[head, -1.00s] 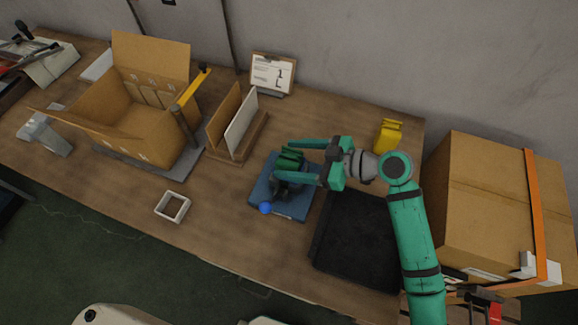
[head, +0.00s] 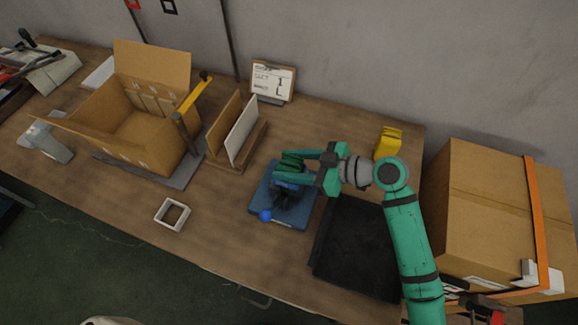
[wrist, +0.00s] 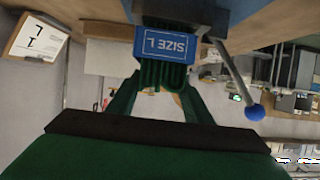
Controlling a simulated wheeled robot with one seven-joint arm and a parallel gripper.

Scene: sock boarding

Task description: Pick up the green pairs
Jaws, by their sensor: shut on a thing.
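A green sock pair (head: 291,164) with a blue "SIZE L" band (wrist: 165,44) is on the small blue stand (head: 268,199). A dark post and a lever with a blue ball (head: 265,216) are at this stand. My gripper (head: 283,168) reaches in from the right, and its two fingers are shut on the green pair. In the wrist view the pair's green folds (wrist: 163,76) sit between the fingertips. I cannot tell whether the pair is clear of the stand.
A black tray (head: 355,248) lies right of the stand. An open cardboard box (head: 140,125), an upright divider rack (head: 232,160) and a white square frame (head: 172,214) are to the left. Yellow folded items (head: 388,143) and a sign (head: 271,78) are behind. A big strapped box (head: 480,215) stands right.

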